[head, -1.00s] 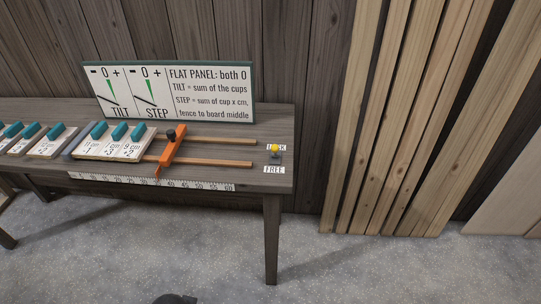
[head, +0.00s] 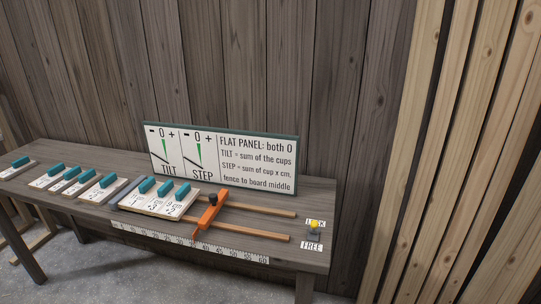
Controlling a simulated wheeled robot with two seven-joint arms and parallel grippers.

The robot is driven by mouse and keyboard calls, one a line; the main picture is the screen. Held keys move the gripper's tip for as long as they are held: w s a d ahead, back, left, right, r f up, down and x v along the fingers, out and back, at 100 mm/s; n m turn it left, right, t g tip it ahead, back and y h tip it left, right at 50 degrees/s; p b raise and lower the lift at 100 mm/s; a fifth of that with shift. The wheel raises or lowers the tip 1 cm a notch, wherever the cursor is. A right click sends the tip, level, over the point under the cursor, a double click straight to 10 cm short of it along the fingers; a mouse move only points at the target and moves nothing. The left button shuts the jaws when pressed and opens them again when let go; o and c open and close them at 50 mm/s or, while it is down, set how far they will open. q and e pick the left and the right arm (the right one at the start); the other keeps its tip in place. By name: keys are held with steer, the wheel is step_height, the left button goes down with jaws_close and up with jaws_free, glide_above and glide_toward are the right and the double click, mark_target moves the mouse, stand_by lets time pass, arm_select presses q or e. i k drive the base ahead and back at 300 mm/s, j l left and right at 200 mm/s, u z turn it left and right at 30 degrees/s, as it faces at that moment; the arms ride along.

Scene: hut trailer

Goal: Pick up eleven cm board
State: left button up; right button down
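Several cream boards with teal grips lie on the wooden bench. One board (head: 16,171) is alone at the far left. A loose group (head: 94,194) lies left of a grey block (head: 117,191). Three boards (head: 172,209) sit side by side between that block and an orange fence (head: 210,213). Their labels are small; the rightmost seems to read 9 cm, and I cannot make out which board is eleven cm. Neither of my grippers is in view.
A sign (head: 222,157) with TILT and STEP dials stands at the back of the bench. A ruler (head: 190,243) lines the front edge. Planks (head: 455,150) lean at right.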

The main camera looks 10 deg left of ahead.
mark_target(134, 202)
steer(key=u, duration=1.25)
